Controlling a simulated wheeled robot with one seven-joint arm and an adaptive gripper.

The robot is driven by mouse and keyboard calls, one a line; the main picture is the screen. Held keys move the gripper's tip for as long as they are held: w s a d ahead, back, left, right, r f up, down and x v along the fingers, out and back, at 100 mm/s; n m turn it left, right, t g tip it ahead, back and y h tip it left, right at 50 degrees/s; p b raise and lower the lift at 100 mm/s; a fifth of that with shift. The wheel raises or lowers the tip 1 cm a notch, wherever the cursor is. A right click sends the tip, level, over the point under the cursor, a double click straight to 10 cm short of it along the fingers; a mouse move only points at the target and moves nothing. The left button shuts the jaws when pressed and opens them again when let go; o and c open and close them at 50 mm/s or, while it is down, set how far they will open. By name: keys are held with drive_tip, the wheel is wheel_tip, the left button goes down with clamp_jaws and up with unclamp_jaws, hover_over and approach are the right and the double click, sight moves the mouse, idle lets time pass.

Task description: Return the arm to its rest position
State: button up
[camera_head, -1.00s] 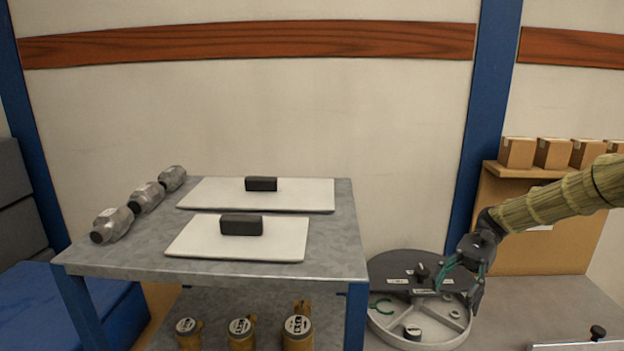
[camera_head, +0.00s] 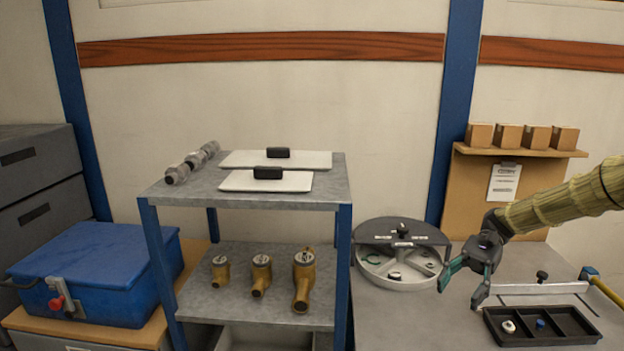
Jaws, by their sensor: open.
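My gripper (camera_head: 468,281) is at the right of the head view, at the end of my tan, ribbed arm. Its greenish fingers are spread apart and point down, with nothing between them. It appears in front of the bench, to the right of the round tray (camera_head: 380,284) and up and left of the black compartment tray (camera_head: 570,343). I cannot tell its exact height above the bench.
A metal shelf unit (camera_head: 327,197) stands left of the bench, with white boards on top and brass meters (camera_head: 304,280) below. Cardboard boxes (camera_head: 508,136) line a wall shelf. A blue case (camera_head: 97,265) is far left. A metal bar (camera_head: 540,288) lies behind the compartment tray.

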drive_tip(key=s+a+f+n+t+h, duration=0.15)
drive_tip(key=s+a+f, duration=0.25)
drive_tip(key=f, duration=0.7)
drive_tip(key=s+a+f+t+h, duration=0.1)
drive_tip(key=s+a+f+h, duration=0.3)
drive_tip(key=f, duration=0.7)
drive_tip(key=s+a+f+t, duration=0.1)
drive_tip(key=s+a+f, duration=0.3)
drive_tip(key=f, duration=0.7)
drive_tip(key=s+d+f+n+t+h, duration=0.1)
drive_tip(key=s+f+n+t+h, duration=0.2)
drive_tip(key=s+f, duration=0.9)
drive_tip(key=s+r+n+t+h, duration=0.1)
drive_tip(key=s+n, duration=0.4)
drive_tip(key=s, duration=0.8)
drive_tip(key=shift+s+d+r+t+h, duration=0.15)
drive_tip(key=shift+d+r+t+h, duration=0.15)
drive_tip(key=shift+t, duration=0.35)
